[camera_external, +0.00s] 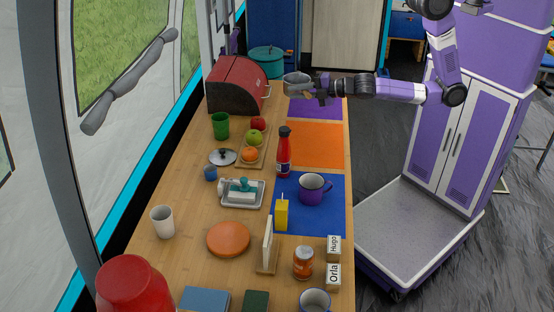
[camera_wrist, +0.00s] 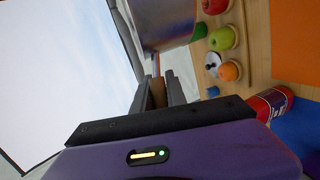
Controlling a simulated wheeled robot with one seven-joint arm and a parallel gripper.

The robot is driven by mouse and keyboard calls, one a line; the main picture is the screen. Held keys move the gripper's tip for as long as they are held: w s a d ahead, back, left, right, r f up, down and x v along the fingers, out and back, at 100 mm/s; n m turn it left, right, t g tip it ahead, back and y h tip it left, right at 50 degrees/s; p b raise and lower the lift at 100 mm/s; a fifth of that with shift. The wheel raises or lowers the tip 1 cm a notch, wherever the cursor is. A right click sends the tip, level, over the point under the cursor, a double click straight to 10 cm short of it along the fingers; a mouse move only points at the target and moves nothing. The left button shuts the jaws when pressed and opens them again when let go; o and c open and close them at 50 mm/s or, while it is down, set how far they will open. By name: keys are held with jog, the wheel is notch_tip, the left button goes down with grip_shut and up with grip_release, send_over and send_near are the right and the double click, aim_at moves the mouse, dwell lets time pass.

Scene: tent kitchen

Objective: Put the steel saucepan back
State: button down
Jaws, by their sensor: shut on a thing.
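In the wrist view the saucepan (camera_wrist: 166,22) shows at the top as a shiny grey body, partly cut off by the frame. Its handle lies between the fingers of my gripper (camera_wrist: 159,93). The saucepan seems clear of the table. The inside of the saucepan is hard to make out.
The bread bin (camera_external: 236,86) and a teal pot (camera_external: 267,60) stand at the far end. Purple (camera_external: 325,108), orange (camera_external: 316,146) and blue (camera_external: 330,220) mats lie along the right edge. A fruit board (camera_external: 244,160), red bottle (camera_external: 284,155) and purple mug (camera_external: 311,189) stand nearer. The orange mat is mostly clear.

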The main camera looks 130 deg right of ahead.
jog(key=s+a, duration=0.4)
jog(key=s, duration=0.1)
jog(key=shift+n+t, duration=0.3)
notch_tip(320, 180, down, 21)
jog(key=b, duration=0.5)
jog(key=shift+r, duration=0.2)
jog(key=shift+f+b, duration=0.25)
jog(key=shift+b, duration=0.25)
jog(key=c, duration=1.3)
grip_release()
jog(key=shift+c, duration=0.2)
jog(key=shift+r, duration=0.2)
